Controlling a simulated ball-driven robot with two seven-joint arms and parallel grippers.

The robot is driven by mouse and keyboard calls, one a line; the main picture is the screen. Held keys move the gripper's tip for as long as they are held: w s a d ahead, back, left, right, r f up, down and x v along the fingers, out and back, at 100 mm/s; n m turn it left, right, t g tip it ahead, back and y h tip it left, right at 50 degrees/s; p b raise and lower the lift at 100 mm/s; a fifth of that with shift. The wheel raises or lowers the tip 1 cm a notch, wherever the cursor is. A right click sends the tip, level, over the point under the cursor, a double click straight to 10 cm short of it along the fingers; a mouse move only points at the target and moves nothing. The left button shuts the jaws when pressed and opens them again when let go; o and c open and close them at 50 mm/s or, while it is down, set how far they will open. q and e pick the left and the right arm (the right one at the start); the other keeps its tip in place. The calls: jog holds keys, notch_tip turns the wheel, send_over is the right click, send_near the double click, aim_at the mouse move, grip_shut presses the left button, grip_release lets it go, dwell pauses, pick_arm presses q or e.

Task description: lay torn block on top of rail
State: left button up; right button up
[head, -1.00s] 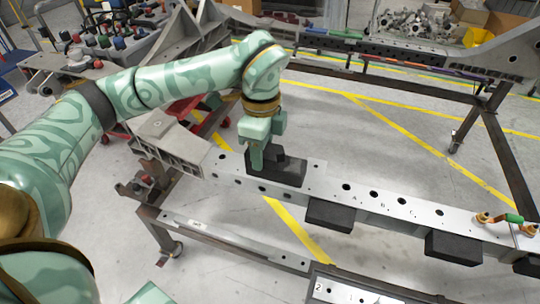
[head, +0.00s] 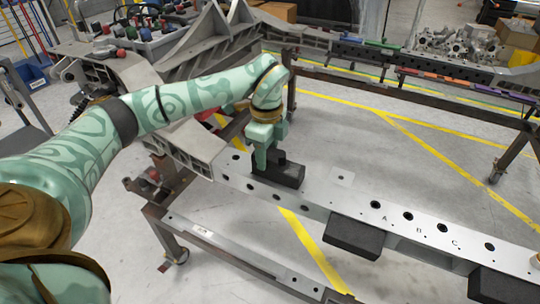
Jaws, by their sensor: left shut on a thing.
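My left gripper (head: 266,157) points down over the rail and is shut on a dark block (head: 284,174). The block has a stepped, uneven top and sits at the top face of the light metal rail (head: 325,194), near its left part. I cannot tell whether its underside touches the rail all along. The gripper fingers hide part of the block. The rail runs from the left middle to the lower right, with holes and the letters A, B and C on it. My right gripper is not in view.
Two black blocks (head: 353,236) are on the rail's near side. A grey bracket (head: 195,145) adjoins the rail's left end. A rear beam (head: 400,66) carries coloured pieces. A lower front beam (head: 240,253) runs below the rail. The rail's top right of the held block is mostly clear.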

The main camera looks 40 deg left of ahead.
pick_arm(q)
jog(key=o, duration=1.2)
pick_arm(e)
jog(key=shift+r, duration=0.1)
pick_arm(q)
jog(key=shift+r, duration=0.35)
notch_tip(320, 180, up, 6)
jog(key=p, duration=0.3)
jog(key=shift+f, duration=0.2)
notch_tip(320, 180, up, 6)
jog(key=p, duration=0.3)
jog(key=shift+f, duration=0.1)
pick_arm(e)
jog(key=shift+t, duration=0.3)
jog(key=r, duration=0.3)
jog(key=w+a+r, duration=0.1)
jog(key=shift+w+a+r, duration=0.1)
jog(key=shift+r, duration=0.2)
pick_arm(q)
jog(key=shift+s+f, duration=0.1)
